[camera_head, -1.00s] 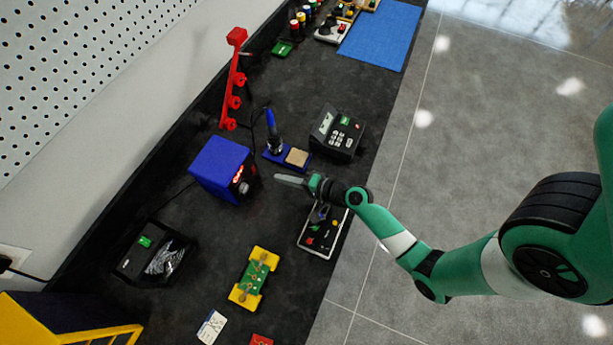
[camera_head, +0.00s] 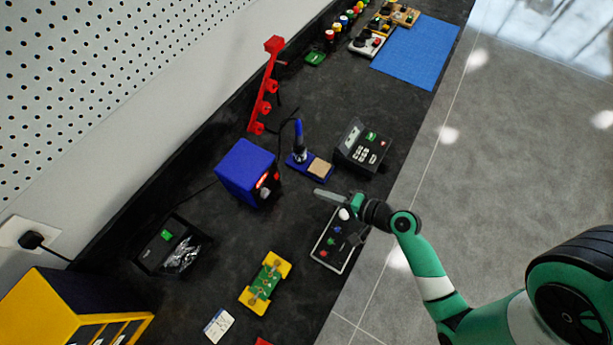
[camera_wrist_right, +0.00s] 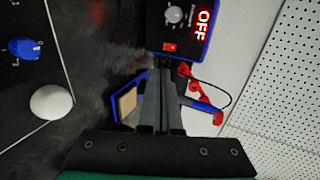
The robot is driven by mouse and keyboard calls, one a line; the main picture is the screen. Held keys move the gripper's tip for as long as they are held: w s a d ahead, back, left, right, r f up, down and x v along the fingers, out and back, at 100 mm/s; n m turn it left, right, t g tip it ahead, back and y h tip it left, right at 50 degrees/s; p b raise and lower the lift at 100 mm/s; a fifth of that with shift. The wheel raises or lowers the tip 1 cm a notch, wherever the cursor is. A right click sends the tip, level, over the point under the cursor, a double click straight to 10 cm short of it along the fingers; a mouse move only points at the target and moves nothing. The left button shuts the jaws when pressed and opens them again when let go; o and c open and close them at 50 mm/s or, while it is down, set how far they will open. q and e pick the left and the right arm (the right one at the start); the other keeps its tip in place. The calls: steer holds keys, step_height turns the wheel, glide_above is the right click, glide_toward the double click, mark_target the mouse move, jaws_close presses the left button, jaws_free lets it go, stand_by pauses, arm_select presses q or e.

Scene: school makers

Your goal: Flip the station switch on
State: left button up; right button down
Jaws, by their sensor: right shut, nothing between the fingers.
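The soldering station (camera_head: 245,170) is a blue box with a dark front and a lit red display. In the right wrist view its front panel (camera_wrist_right: 180,30) shows "OFF" in red, a grey knob (camera_wrist_right: 175,14), and a small red rocker switch (camera_wrist_right: 169,47) below the knob. My right gripper (camera_head: 318,192) is shut and empty. It points at the station's front from the right, with a gap between. In the wrist view its fingertips (camera_wrist_right: 160,62) are just below the switch in the picture; contact cannot be seen. My left gripper is not in view.
The soldering iron in its blue stand (camera_head: 310,166) is close beyond my right fingers. A control panel with coloured knobs and a white cap (camera_head: 338,242) lies under my right wrist. A black keypad device (camera_head: 363,147) and a yellow board holder (camera_head: 265,282) stand nearby.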

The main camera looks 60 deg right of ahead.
steer(key=b, duration=0.2)
glide_toward(276, 176)
steer(key=f, duration=0.1)
steer(key=w+f, duration=0.1)
steer(key=f, duration=0.2)
steer(key=shift+w+d, duration=0.1)
steer(key=shift+w, duration=0.2)
steer(key=shift+w+f+b, duration=0.15)
steer(key=shift+w+b, duration=0.25)
steer(key=shift+w, duration=1.7)
